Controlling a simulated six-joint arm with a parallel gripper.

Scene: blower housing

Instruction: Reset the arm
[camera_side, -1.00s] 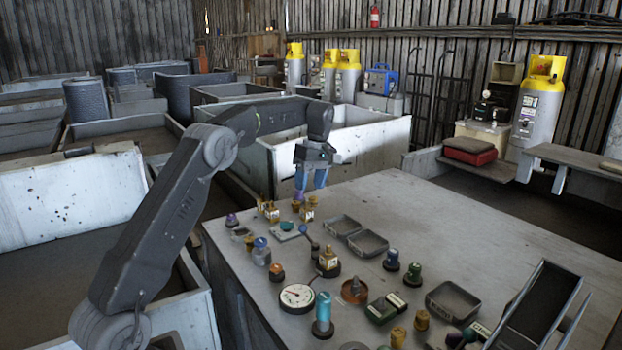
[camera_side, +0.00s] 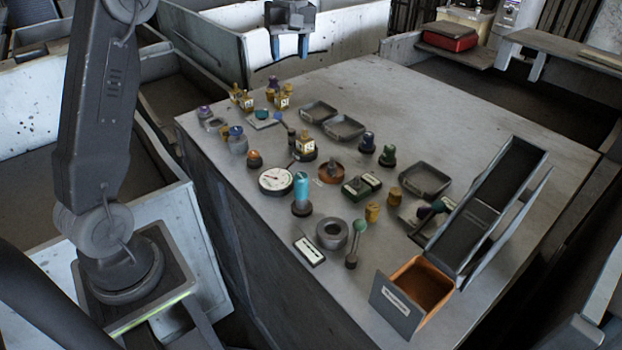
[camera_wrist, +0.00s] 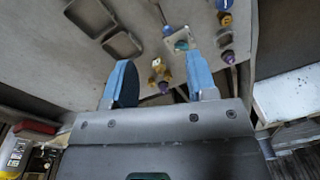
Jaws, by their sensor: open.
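My gripper (camera_side: 290,45) is at the top of the side view, raised beyond the table's far edge, with its two blue fingers spread and nothing between them. In the wrist view my gripper (camera_wrist: 160,60) also shows open and empty. Small brass fittings (camera_wrist: 160,74) with a purple-tipped piece show between and beyond its fingers, apart from them. The same brass fittings (camera_side: 284,98) stand near the far left of the table in the side view. The upper arm joints are cut off by the top of the side view.
The grey table (camera_side: 420,110) holds several small parts, a round gauge (camera_side: 275,181), shallow trays (camera_side: 343,127), a dark sloped chute (camera_side: 490,205) and an orange-lined bin (camera_side: 423,285) near its front. The table's back right is clear. White-walled bins (camera_side: 225,50) stand behind and left.

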